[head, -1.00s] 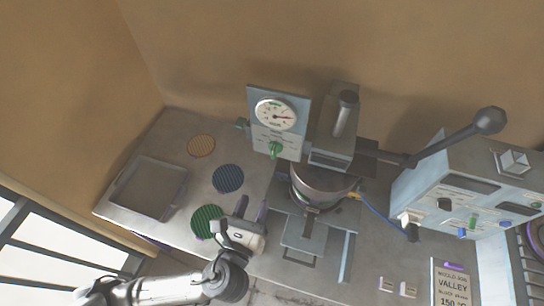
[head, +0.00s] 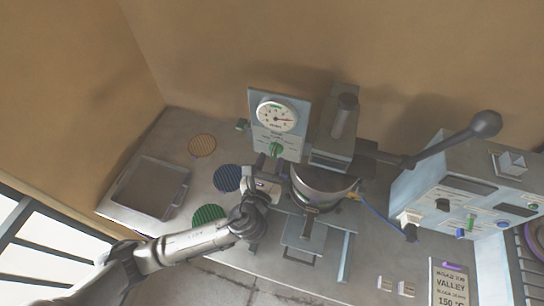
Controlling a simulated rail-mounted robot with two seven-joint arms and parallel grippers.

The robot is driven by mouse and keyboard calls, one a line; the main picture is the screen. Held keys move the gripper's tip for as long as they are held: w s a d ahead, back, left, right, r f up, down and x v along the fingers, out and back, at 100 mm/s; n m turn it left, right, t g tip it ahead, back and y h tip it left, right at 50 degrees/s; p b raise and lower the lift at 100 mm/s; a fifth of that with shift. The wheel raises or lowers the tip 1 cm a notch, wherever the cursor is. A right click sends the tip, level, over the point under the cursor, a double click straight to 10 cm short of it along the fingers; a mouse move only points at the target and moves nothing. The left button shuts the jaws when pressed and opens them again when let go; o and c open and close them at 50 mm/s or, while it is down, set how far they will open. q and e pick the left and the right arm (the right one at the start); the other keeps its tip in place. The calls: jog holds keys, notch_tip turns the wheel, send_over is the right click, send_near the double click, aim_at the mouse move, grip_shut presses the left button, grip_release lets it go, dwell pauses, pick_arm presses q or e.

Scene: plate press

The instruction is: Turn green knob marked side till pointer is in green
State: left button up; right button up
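The green knob (head: 276,149) sits low on the upright gauge panel (head: 262,138). The round white dial (head: 277,115) is above it, with a red pointer toward the right side; a small green band shows near the dial's upper part. My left gripper (head: 268,168) is just below and slightly left of the green knob, its fingers pointing up toward it. The fingers look apart, with nothing seen between them, and I see no clear contact with the knob. My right gripper does not show.
The press (head: 322,178) stands right of the panel. A grey tray (head: 148,188) and round orange (head: 202,145), blue (head: 228,178) and green (head: 208,216) discs lie at the left.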

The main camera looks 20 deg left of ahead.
pick_arm(q)
jog(key=shift+w, duration=0.75)
jog(key=shift+c, duration=0.3)
jog(key=shift+a, duration=0.1)
grip_shut()
